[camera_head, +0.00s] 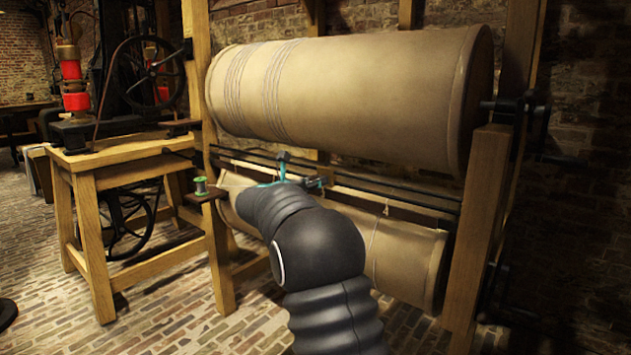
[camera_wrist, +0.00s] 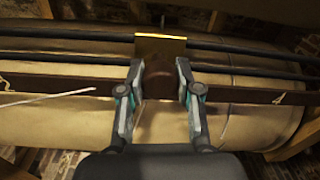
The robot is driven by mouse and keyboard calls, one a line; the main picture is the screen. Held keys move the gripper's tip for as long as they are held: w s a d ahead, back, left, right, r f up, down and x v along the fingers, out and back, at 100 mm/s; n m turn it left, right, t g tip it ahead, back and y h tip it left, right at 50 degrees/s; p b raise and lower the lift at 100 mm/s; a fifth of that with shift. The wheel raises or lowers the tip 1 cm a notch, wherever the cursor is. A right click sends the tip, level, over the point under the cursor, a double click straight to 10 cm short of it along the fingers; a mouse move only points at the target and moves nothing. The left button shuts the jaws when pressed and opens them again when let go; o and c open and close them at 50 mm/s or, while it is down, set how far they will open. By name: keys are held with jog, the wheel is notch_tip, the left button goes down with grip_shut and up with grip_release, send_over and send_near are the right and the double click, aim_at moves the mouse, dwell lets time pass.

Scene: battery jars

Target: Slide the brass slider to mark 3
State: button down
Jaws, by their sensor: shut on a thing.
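The brass slider shows in the wrist view as a brass plate (camera_wrist: 160,48) with a dark brown rounded knob (camera_wrist: 158,78) in front of it. It sits on the dark rails (camera_wrist: 240,62) that run across the frame. My gripper (camera_wrist: 158,72) has its two fingers on either side of the knob, shut on it. In the head view my gripper (camera_head: 284,180) is at the rails, left of their middle, and my arm hides the slider. No numbered marks can be read in either view.
A large pale roller (camera_head: 350,90) hangs above the rails, and a second roller (camera_head: 400,250) lies below. Wooden posts (camera_head: 482,215) stand at the right and left ends.

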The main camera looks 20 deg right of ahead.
jog(key=c, duration=0.8)
grip_release()
jog(key=shift+d, duration=0.1)
jog(key=shift+o, duration=0.2)
jog(key=v, duration=1.2)
jog(key=shift+s, duration=0.1)
